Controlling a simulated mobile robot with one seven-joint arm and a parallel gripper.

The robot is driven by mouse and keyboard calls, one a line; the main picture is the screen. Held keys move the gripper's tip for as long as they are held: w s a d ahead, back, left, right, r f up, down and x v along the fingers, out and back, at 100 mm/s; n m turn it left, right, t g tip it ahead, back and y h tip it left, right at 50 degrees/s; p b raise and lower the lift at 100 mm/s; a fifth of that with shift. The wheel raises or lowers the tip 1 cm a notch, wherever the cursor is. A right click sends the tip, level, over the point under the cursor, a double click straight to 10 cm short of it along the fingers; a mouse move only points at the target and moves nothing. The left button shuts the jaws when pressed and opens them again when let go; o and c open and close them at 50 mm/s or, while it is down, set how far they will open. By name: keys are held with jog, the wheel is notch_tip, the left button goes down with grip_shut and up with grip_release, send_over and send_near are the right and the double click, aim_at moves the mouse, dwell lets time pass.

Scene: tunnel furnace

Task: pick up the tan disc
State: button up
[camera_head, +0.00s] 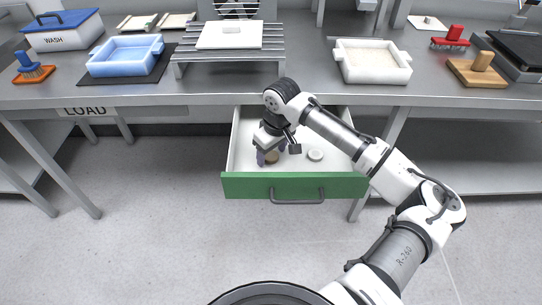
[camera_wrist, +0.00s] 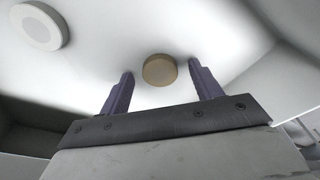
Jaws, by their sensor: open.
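The tan disc (camera_wrist: 159,70) lies on the white floor of the open drawer. In the wrist view it sits just beyond and between the two purple fingertips, apart from both. It also shows in the head view (camera_head: 272,157), partly hidden by my gripper. My gripper (camera_wrist: 157,82) is open and empty, reaching down into the drawer close to the disc; it also shows in the head view (camera_head: 268,157). A white disc (camera_wrist: 38,26) lies apart from the tan one, to the right in the head view (camera_head: 315,155).
The green-fronted drawer (camera_head: 240,186) is pulled out below the grey bench (camera_head: 180,95), its walls around my gripper. The floor in front is clear.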

jog(key=c, duration=1)
